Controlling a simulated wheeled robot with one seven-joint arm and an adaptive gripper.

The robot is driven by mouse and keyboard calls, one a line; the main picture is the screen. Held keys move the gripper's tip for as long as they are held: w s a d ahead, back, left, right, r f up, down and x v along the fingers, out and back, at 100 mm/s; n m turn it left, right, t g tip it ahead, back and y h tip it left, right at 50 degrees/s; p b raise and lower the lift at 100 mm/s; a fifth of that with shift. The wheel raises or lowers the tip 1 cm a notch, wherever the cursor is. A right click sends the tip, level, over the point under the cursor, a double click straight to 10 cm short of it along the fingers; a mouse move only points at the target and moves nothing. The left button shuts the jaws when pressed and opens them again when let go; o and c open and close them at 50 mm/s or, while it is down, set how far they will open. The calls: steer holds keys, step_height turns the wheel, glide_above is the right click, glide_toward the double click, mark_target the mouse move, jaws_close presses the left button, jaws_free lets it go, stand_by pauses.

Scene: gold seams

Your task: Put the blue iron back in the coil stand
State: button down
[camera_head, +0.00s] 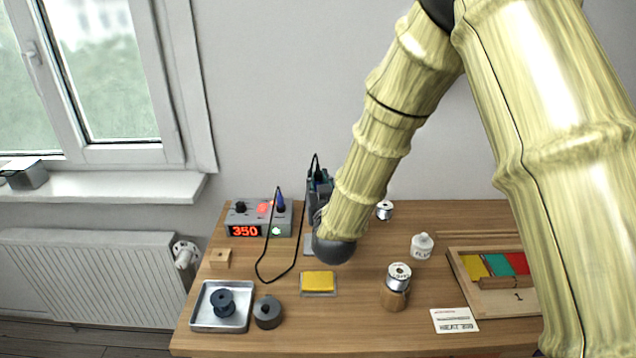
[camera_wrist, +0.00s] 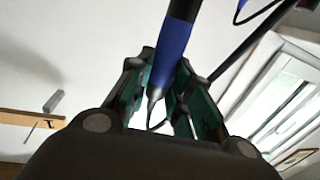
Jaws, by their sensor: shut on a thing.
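The blue iron (camera_wrist: 178,38) is between my gripper's green-padded fingers (camera_wrist: 168,98) in the wrist view. In the head view my gripper (camera_head: 319,186) is above the back of the table, right of the soldering station (camera_head: 243,219), largely hidden by my own wrist. A black cable (camera_head: 258,272) loops from the station side to the top of my gripper. I cannot make out the coil stand; a grey plate (camera_head: 309,246) lies partly hidden below my gripper.
A yellow sponge (camera_head: 318,281) lies in front of my wrist. A metal tray (camera_head: 208,318) with a dark spool and a dark round pot (camera_head: 267,312) stand front left.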

steer(key=shift+f+b, duration=0.85)
steer(key=shift+f, duration=0.3)
steer(key=c, duration=0.7)
jaws_free()
steer(key=shift+r, duration=0.1)
steer(key=shift+r+p, duration=1.8)
steer(key=shift+r, duration=1.6)
